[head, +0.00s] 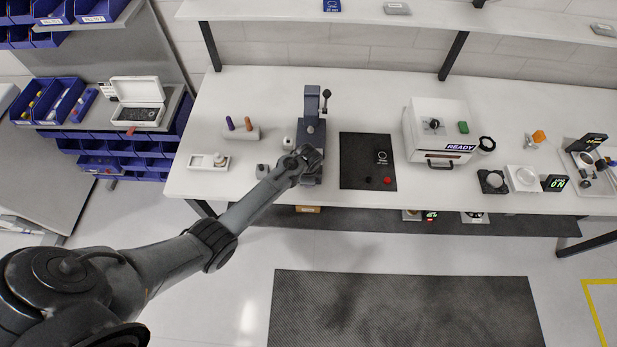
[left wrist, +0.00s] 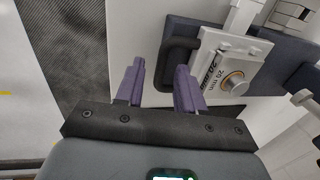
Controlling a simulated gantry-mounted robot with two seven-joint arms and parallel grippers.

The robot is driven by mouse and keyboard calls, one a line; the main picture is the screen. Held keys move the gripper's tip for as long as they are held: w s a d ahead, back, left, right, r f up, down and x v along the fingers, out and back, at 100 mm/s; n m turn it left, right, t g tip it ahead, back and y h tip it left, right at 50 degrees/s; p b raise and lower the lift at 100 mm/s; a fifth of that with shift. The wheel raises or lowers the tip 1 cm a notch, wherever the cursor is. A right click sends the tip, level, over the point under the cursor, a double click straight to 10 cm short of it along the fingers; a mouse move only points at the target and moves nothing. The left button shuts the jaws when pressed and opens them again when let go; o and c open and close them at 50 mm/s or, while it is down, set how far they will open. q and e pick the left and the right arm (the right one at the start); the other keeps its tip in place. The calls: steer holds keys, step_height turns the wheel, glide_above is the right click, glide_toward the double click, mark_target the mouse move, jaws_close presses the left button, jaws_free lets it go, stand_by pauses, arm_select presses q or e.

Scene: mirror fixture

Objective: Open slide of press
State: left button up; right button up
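The press (head: 311,130) is a dark upright stand with a lever on its right, on the white bench in the head view. In the left wrist view, its slide (left wrist: 222,65) is a pale block marked "20 mm" with a round metal button, on a dark base. A black loop handle (left wrist: 167,62) sticks out from the slide's left side. My left gripper (head: 308,156) is at the press's front and hides part of it. In the left wrist view its purple fingers (left wrist: 160,72) are apart, close to the handle; I cannot tell whether they touch it. My right gripper is not in view.
Left of the press stand a peg block (head: 241,134) and a white tray (head: 208,163). On the right are a black mat (head: 355,150) and a white box marked "READY" (head: 425,113). A shelf (head: 400,14) runs above the bench. The floor in front is clear.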

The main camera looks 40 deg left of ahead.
arm_select(q)
steer(key=shift+r, duration=0.1)
step_height(320, 180, up, 10)
steer(key=s+d, duration=0.1)
steer(key=shift+s+r, duration=0.2)
steer(key=shift+s, duration=0.15)
steer(key=shift+d+f, duration=0.1)
stand_by(0.4)
steer(key=s+d+f+g+p, duration=0.1)
steer(key=s+f, duration=0.3)
steer(key=s, duration=0.3)
steer(key=s+d+f+g+p, duration=0.1)
steer(key=s+f, duration=0.3)
steer(key=s, duration=0.3)
steer(key=s+d+r+p, duration=0.1)
steer(key=s+d+r, duration=0.1)
steer(key=s, duration=0.4)
steer(key=s+d+r+p, duration=0.1)
steer(key=s+d+r, duration=0.15)
steer(key=s, duration=0.35)
steer(key=d+r+n+t, duration=0.2)
steer(key=r+n, duration=0.2)
steer(key=r, duration=0.3)
steer(key=d+r+n+t+h, duration=0.1)
steer(key=d+r+n, duration=0.2)
steer(key=r, duration=0.5)
steer(key=shift+s+r+n+t+h, duration=0.3)
steer(key=shift+s+n+t, duration=0.1)
steer(key=shift+n, duration=0.4)
